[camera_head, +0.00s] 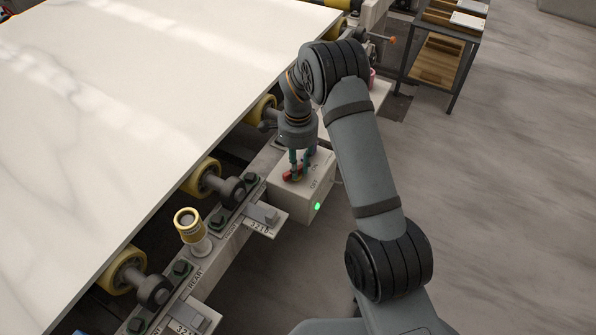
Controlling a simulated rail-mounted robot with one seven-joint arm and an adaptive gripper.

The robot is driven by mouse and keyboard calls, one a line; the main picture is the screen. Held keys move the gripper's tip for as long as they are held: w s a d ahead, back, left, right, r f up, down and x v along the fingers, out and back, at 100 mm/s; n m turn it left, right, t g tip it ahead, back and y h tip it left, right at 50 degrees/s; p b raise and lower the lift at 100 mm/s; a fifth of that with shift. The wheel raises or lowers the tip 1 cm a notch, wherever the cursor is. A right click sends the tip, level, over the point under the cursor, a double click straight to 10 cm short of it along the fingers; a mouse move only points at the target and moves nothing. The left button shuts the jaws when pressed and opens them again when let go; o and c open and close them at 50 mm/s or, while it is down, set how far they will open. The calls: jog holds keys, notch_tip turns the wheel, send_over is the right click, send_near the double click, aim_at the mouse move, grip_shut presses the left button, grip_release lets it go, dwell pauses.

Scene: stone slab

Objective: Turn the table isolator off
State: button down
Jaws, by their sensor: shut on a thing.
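The table isolator is a pale box (310,194) mounted beside the machine's edge rail. Its top face carries a red handle (289,176) and the printed words ON and OFF. A small green light (317,206) glows on its front face. My gripper (299,174) points down onto the box top, with its fingers closed around the red handle. The fingers hide part of the handle, so its exact angle is hard to tell. The handle's left end shows beyond the fingers.
A large white slab (130,90) lies on the machine at left, over yellow rollers (202,178). A yellow-topped post (189,224) and bracket plates (262,215) line the rail. A shelf cart (440,55) stands at upper right. The grey floor at right is clear.

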jog(key=m+b, duration=0.3)
jog(key=shift+f+m, duration=0.25)
jog(key=shift+m, duration=0.15)
jog(key=m+b, duration=0.3)
jog(key=shift+s+m, duration=0.15)
jog(key=shift+m, duration=0.15)
jog(key=shift+s+a+r+m+b, duration=0.1)
jog(key=shift+m+b, duration=0.8)
jog(key=shift+m, duration=0.4)
jog(key=shift+s+a+r+m+b, duration=0.1)
jog(key=shift+m+b, duration=0.75)
jog(key=shift+m, duration=0.45)
jog(key=c, duration=1.5)
grip_release()
jog(key=shift+c, duration=0.2)
jog(key=shift+r, duration=0.1)
